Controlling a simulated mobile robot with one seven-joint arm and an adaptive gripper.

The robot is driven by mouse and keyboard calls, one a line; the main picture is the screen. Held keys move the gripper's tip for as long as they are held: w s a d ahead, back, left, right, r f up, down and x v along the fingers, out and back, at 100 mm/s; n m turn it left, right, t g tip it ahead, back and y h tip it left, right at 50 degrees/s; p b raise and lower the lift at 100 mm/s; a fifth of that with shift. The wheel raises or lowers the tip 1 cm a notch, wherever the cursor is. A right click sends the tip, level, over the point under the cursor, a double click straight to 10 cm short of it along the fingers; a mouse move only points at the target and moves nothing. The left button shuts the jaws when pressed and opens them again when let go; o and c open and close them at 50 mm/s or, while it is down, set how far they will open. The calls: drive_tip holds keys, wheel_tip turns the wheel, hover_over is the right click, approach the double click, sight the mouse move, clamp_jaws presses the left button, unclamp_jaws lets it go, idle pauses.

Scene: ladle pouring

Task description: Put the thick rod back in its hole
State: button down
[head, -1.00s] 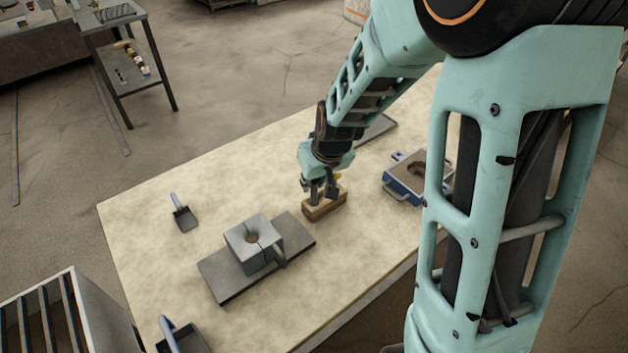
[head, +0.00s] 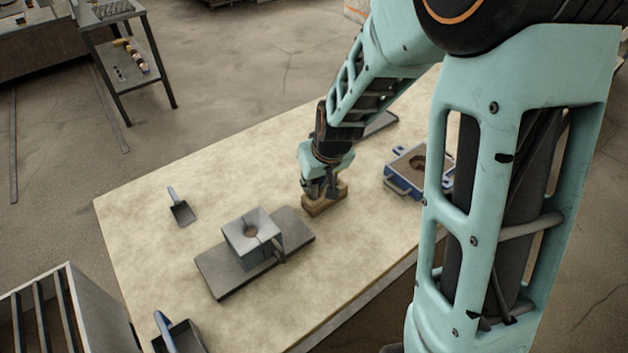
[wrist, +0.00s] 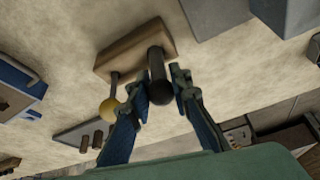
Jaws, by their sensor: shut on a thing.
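The thick rod (wrist: 158,72) is a dark, round bar that stands at the wooden block (wrist: 136,48). Its far end meets the block in the wrist view; I cannot tell how deep it sits in a hole. My gripper (wrist: 163,88) is shut on the thick rod, with a finger on each side. A thinner rod with a yellow ball end (wrist: 109,108) stands at the other end of the block. In the head view the block (head: 327,203) lies on the table under my gripper (head: 322,190), which mostly hides the rods.
A grey split mould block (head: 252,238) on a dark plate (head: 222,280) stands left of the wooden block. A blue-framed mould box (head: 402,181) is to the right. A small scoop (head: 182,212) lies at the left. The pale table (head: 260,160) is clear behind the block.

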drive_tip(key=c, duration=1.7)
unclamp_jaws()
drive_tip(key=shift+o, duration=0.6)
drive_tip(key=o, duration=0.4)
drive_tip(key=shift+o, duration=0.2)
drive_tip(key=shift+r, duration=0.15)
drive_tip(key=shift+r+p, duration=2.15)
drive_tip(key=shift+r, duration=0.75)
